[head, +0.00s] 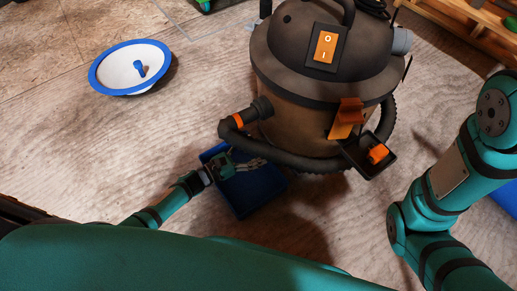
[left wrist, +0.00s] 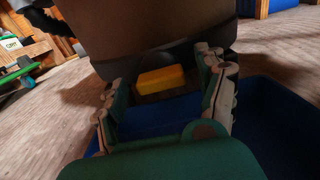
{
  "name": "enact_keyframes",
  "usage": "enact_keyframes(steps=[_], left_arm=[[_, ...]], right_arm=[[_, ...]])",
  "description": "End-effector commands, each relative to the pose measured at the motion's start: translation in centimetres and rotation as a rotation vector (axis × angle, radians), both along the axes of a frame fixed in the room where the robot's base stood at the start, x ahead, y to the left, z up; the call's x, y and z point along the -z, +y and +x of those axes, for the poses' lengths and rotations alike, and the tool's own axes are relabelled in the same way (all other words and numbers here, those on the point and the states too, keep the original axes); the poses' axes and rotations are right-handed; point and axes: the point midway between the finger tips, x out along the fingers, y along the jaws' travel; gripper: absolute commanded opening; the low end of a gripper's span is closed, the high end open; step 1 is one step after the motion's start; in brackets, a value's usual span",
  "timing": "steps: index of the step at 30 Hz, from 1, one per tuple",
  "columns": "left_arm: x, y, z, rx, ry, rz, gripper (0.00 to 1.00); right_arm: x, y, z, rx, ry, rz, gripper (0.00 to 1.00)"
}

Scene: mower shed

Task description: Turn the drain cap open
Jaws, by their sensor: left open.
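The vacuum drum (head: 295,115) stands on the floor; its brown lower wall also fills the top of the left wrist view (left wrist: 140,28). Low on it, a yellow block-shaped part (left wrist: 162,79), which looks like the drain cap, shows in the left wrist view. It is hidden in the head view. My left gripper (head: 262,163) is open, low beside the drum over the blue tray (head: 240,203). In the left wrist view its fingers stand left and right of the yellow part, with gaps on both sides. My right gripper is out of view.
The black hose (head: 300,160) curls round the drum's front, above my left gripper. A black holder with an orange part (head: 377,153) sits at the drum's right. A white, blue-rimmed round dish (head: 128,70) lies at left. Floor between dish and drum is clear.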

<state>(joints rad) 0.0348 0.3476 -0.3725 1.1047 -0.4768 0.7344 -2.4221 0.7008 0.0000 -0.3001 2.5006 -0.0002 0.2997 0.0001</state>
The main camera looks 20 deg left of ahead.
Motion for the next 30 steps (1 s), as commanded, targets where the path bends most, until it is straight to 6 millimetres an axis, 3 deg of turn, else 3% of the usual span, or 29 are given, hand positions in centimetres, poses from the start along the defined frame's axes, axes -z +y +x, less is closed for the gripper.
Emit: enact_keyframes(steps=[6, 15, 28, 30], left_arm=[[0.0, -1.3, 1.5, 0.0, 0.0, -0.001, 0.73], [0.0, -1.4, 1.7, -0.001, 0.001, -0.001, 0.73], [0.0, -1.4, 1.6, -0.001, 0.001, -0.001, 0.18], [0.0, -1.4, 1.6, -0.001, 0.001, -0.001, 0.16]], right_arm=[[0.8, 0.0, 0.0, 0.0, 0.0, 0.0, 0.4], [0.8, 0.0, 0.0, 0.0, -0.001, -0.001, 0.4], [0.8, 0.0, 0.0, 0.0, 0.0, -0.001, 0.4], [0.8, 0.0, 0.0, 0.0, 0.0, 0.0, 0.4]])
